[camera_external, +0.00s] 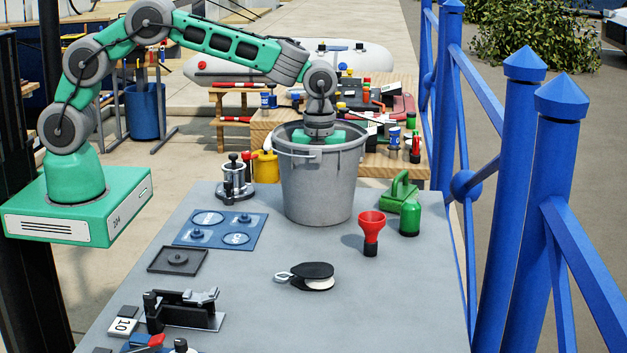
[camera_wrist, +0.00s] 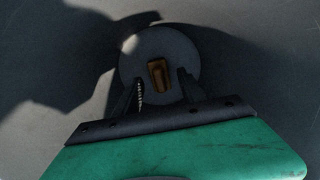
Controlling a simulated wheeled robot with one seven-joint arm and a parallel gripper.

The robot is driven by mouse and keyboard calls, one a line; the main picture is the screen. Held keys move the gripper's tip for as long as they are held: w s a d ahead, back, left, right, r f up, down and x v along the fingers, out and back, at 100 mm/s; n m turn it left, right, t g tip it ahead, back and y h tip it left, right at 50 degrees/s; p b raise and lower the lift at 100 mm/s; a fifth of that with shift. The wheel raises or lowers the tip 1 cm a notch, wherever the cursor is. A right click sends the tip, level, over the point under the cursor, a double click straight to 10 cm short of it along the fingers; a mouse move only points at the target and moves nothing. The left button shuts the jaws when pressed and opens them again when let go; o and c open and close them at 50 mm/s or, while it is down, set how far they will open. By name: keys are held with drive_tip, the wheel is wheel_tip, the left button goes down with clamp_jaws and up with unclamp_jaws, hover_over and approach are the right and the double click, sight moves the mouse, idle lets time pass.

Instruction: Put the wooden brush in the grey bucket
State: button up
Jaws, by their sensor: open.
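The grey bucket (camera_external: 318,185) stands upright at the far middle of the grey table. My gripper reaches down into its mouth from above, and its fingers are hidden by the bucket wall in the external view. In the wrist view my gripper (camera_wrist: 161,85) is open, its two dark fingers apart. A small brown piece, apparently the wooden brush (camera_wrist: 158,75), shows between and beyond the fingertips, against the round grey bucket floor. It is inside the bucket; I cannot tell whether it touches the floor. The brush is not visible in the external view.
On the table (camera_external: 365,310) are a red funnel (camera_external: 371,227), a green bottle (camera_external: 410,218), a black-and-white pulley block (camera_external: 312,277), a blue panel (camera_external: 222,229) and a winch-like fitting (camera_external: 236,182). Blue railings (camera_external: 505,200) stand at the right. Dark bucket walls surround my fingers.

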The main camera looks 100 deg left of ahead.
wheel_tip(320, 180, up, 11)
drive_tip(key=b, duration=0.1)
drive_tip(key=shift+f, duration=0.2)
